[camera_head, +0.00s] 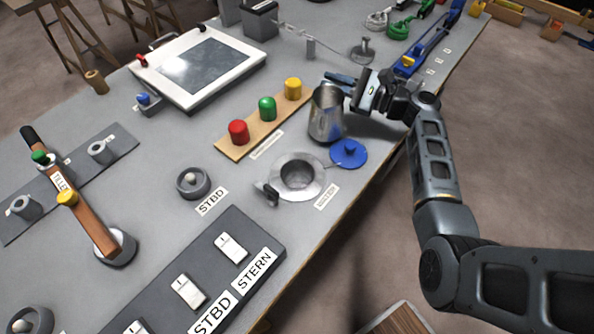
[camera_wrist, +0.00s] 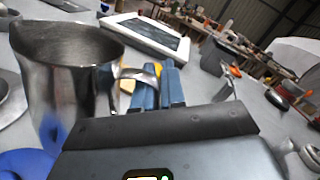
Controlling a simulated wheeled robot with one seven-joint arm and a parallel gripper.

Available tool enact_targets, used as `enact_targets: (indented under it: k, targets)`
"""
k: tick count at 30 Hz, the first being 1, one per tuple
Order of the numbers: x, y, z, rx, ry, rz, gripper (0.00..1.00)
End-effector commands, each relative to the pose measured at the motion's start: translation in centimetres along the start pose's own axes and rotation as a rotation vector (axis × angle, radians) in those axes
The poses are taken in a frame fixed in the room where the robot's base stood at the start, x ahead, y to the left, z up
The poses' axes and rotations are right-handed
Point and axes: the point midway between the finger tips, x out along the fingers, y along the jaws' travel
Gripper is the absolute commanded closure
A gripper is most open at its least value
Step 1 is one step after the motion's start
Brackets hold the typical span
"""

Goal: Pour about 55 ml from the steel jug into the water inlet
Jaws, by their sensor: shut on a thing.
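The steel jug (camera_head: 326,114) stands upright at the right side of the bench, and it also shows large at the left of the wrist view (camera_wrist: 62,80). My gripper (camera_head: 350,84) comes from the right and is shut on the jug's handle (camera_wrist: 140,78), its blue fingers (camera_wrist: 160,88) showing in the wrist view. I cannot tell whether the jug touches the bench. The water inlet (camera_head: 318,184) is a round metal flange with a dark open hole, just below and left of the jug. A blue cap (camera_head: 348,153) lies beside the inlet. The liquid in the jug is not visible.
A wooden strip with red (camera_head: 238,132), green (camera_head: 267,108) and yellow (camera_head: 293,89) knobs lies left of the jug. A grey switch panel (camera_head: 262,235) is at the front. A white framed screen (camera_head: 245,68) lies behind. The bench edge is right of the inlet.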

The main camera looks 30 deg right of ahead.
Motion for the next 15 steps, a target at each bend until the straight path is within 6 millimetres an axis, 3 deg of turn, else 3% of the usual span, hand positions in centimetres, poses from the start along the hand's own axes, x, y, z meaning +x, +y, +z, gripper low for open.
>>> enact_targets:
  k: [15]
  targets:
    - [0.1, 0.7, 4.4, -0.301, 0.010, 0.008, 1.00]
